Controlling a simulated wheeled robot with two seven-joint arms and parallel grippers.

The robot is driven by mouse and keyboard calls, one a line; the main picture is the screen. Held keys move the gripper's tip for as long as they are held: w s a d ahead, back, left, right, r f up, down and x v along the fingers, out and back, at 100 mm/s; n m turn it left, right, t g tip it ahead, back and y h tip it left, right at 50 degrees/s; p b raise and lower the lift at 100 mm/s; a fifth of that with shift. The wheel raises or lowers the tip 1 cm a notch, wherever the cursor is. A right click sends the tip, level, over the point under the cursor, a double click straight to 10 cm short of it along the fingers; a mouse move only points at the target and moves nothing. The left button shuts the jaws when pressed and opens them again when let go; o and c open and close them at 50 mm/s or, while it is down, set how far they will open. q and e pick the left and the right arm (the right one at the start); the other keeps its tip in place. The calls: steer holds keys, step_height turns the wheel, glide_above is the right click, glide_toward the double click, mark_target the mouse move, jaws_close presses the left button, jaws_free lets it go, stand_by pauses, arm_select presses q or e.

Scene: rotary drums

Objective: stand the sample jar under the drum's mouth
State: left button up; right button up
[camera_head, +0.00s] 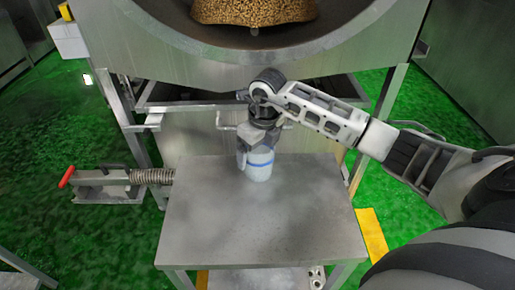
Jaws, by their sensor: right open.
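The sample jar (260,171) is a whitish, translucent jar with a blue band. It stands upright on the grey metal table (262,220), near its back edge. My right gripper (250,150) points down over the jar, with its fingers at the jar's upper part. It is open, and it hides the jar's top. The drum (160,50) has a wide round metal mouth at the top of the view, behind and above the table. My left gripper is out of view.
Brown grain-like material (252,12) lies in the drum. A metal bin (190,135) stands below the drum, behind the table. A red-handled spring mechanism (120,180) is left of the table. The table's front is clear.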

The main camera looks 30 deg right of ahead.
step_height(320, 180, up, 12)
steer(key=s, duration=0.1)
steer(key=shift+s+d+p, duration=0.2)
steer(key=shift+s+p, duration=0.2)
stand_by(0.5)
